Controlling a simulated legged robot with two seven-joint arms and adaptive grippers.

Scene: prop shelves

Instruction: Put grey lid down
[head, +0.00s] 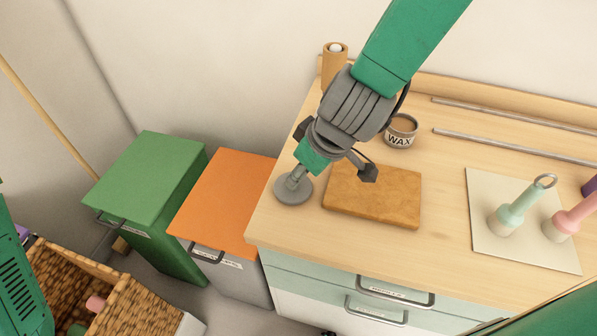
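A round grey lid (293,190) with a short upright stem is at the left end of the wooden worktop. It looks flat on the wood, but its contact underneath is hidden. My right arm comes down from the top, and its gripper (334,150) is just above and right of the lid. Its two dark fingers are spread wide apart. A green block sits between them, just above the stem; I cannot tell whether it touches the stem. My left gripper is not in view.
A tan board (375,196) lies right of the lid. A WAX tin (401,131) and wooden cylinder (335,62) stand behind. Mint (518,208) and pink (573,218) props stand on a pale mat (485,190). Green (145,175) and orange-topped (225,200) bins stand left of the worktop.

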